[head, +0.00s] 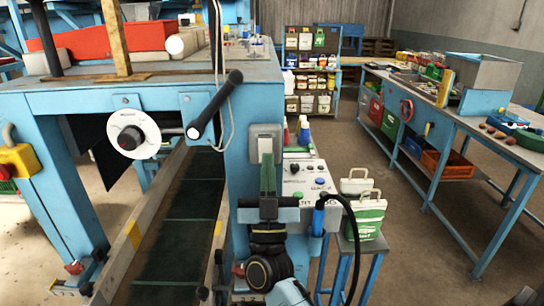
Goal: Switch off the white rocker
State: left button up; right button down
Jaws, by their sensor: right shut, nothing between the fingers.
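A pale switch box (257,129) is fixed to the blue post of the machine, in the middle of the head view. The white rocker (265,146) shows on its front, just above my fingertips; its lower part is hidden, and I cannot tell which way it is tipped. My right gripper (267,162) points up and away at the box, with its green fingers together and nothing between them. I cannot tell whether the fingertips touch the rocker. My left gripper is not in view.
A white dial (133,135) and a black lever (215,104) are on the machine left of the box. A control panel (312,185) with coloured buttons and a blue tool (319,217) with a black cable are close on the right. White-and-green bags (367,217) stand beyond.

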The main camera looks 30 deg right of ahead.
jog(key=s+a+r+b+v, duration=0.1)
jog(key=b+v, duration=0.2)
jog(key=v, duration=0.6)
jog(key=shift+s, duration=0.4)
jog(key=shift+f, duration=0.1)
